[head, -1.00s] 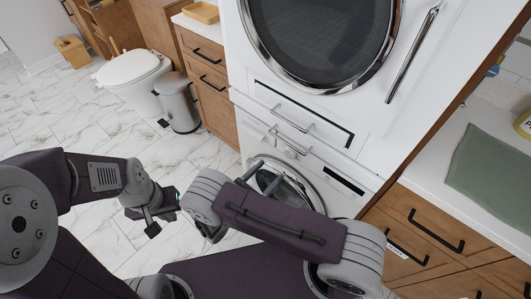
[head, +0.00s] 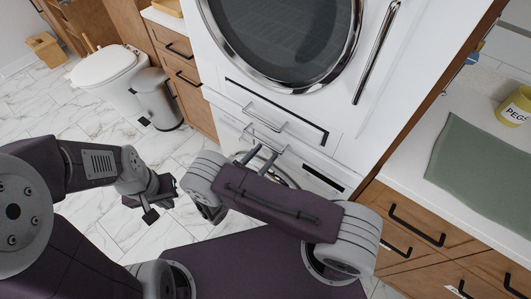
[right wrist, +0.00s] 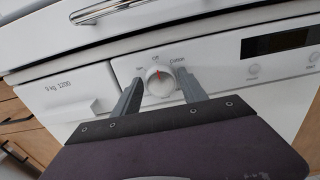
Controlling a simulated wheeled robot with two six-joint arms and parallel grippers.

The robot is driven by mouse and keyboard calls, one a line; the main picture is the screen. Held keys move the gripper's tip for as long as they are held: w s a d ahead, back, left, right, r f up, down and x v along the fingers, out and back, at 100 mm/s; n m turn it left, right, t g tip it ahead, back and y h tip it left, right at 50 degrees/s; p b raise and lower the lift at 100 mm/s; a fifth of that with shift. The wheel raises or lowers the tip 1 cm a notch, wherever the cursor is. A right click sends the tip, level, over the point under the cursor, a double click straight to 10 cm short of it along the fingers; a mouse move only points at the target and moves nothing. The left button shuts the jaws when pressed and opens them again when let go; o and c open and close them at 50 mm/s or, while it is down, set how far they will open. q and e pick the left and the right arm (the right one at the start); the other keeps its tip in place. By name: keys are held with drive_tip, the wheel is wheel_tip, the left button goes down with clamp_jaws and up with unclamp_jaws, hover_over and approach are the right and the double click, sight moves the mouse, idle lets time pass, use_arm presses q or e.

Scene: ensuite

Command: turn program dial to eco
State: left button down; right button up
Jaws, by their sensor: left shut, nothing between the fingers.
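The program dial (right wrist: 160,81) is a round white knob with a red mark on the washing machine's white panel (right wrist: 215,58). The red mark points up, near the label that reads Off. Other small labels ring the dial; I cannot make out Eco. My right gripper (right wrist: 159,76) is open, with one finger on each side of the dial in the right wrist view; I cannot tell whether they touch it. In the head view my right gripper (head: 263,152) reaches the panel below the dryer. My left gripper (head: 158,200) is shut and empty over the floor.
A detergent drawer front (right wrist: 68,100) is left of the dial, and a dark display (right wrist: 275,42) is right. The dryer (head: 285,40) with a drawer handle (head: 265,117) is above. Wooden drawers (head: 410,225) stand right, a grey bin (head: 157,100) left.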

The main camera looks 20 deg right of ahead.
drive_tip(key=c, duration=0.8)
drive_tip(key=m, duration=0.4)
drive_tip(key=shift+d+f+m+b, duration=0.1)
drive_tip(key=shift+m+b, duration=0.2)
drive_tip(key=shift+m, duration=0.1)
drive_tip(key=m, duration=0.4)
drive_tip(key=shift+s+m+b, duration=0.15)
drive_tip(key=shift+m+b, duration=0.15)
drive_tip(key=m, duration=0.4)
drive_tip(key=shift+d+f+b, duration=0.1)
drive_tip(key=shift+b, duration=0.25)
drive_tip(key=shift+m+b, duration=0.3)
drive_tip(key=shift+m, duration=1.8)
